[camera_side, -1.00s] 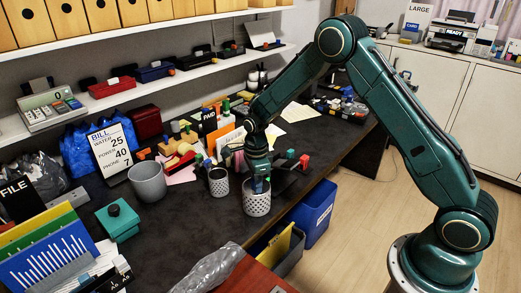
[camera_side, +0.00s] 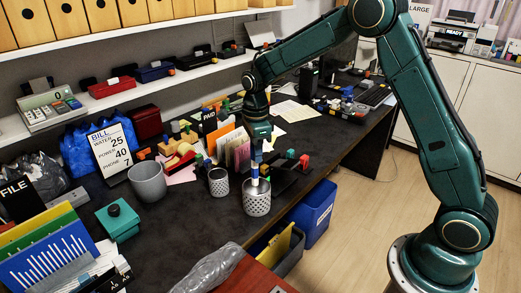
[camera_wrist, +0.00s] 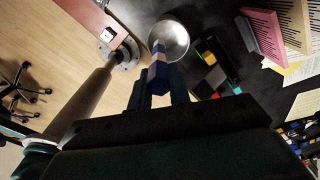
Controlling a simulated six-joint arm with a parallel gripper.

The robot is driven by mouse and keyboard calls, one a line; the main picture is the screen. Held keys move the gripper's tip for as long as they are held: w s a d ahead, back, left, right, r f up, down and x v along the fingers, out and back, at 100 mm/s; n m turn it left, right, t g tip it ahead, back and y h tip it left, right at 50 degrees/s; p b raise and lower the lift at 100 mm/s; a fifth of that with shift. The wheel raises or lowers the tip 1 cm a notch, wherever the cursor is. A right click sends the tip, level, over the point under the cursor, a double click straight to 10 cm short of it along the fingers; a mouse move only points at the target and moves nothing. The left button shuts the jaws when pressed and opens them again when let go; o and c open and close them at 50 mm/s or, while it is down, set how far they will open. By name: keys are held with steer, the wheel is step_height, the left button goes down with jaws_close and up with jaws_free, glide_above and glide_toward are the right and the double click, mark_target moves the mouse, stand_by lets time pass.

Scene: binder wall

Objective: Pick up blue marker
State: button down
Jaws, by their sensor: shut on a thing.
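The blue marker (camera_side: 255,174) has a blue body with a white band. It stands upright between my gripper's fingers, and its lower end is at the mouth of the larger perforated metal cup (camera_side: 257,203). I cannot tell whether its tip is clear of the rim. My gripper (camera_side: 258,153) is above that cup and shut on the marker. In the wrist view the marker (camera_wrist: 158,76) sits between the two dark fingers of my gripper (camera_wrist: 159,88), with the round cup (camera_wrist: 173,34) beyond it.
A smaller perforated cup (camera_side: 219,182) stands just left of the larger one. A grey pot (camera_side: 147,181) and a teal box (camera_side: 118,220) are farther left. Paper files (camera_side: 237,153) stand behind. Blue bins (camera_side: 314,212) are below the desk's right edge.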

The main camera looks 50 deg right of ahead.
step_height(320, 180, up, 9)
steer(key=shift+f, duration=0.1)
steer(key=shift+w, duration=0.1)
stand_by(0.7)
